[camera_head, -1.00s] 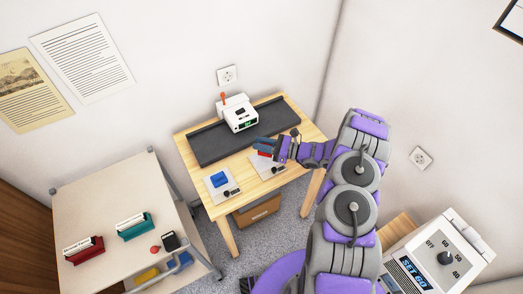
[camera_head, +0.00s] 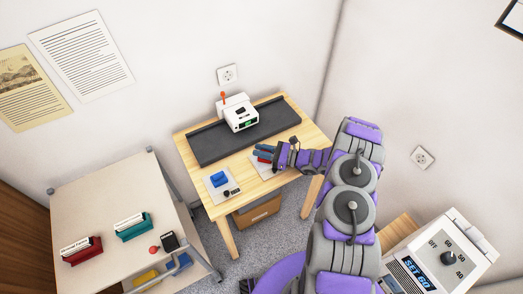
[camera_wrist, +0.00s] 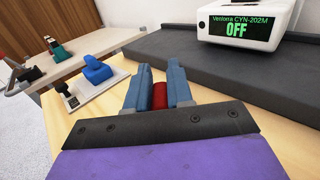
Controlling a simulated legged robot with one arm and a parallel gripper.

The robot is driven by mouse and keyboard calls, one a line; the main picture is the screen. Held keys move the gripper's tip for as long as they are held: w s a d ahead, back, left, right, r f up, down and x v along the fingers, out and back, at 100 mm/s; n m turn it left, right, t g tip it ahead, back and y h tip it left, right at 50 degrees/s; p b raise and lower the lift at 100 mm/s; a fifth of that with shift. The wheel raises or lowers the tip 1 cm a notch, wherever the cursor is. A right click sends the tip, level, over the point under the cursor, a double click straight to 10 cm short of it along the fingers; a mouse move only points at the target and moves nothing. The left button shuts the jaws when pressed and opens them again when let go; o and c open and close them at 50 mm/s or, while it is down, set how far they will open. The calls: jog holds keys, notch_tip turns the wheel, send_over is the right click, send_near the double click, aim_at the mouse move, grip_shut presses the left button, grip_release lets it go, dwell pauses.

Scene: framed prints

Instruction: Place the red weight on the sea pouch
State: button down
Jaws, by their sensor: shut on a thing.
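My gripper (camera_head: 264,152), with blue fingers, is shut on the red weight (camera_wrist: 159,96) over the right part of the wooden desk. In the head view a sliver of the red weight (camera_head: 264,160) shows below the fingers, close to a pale pad (camera_head: 256,166). I cannot tell whether the weight touches that pad. No readable label shows which thing is the sea pouch.
A white device (camera_head: 239,113) reading OFF in the wrist view (camera_wrist: 236,28) stands behind, at a dark flat strip (camera_head: 210,147) along the desk.

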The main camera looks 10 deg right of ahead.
jog(key=c, duration=1)
grip_release()
jog(key=shift+s+f, duration=0.15)
jog(key=shift+f, duration=0.2)
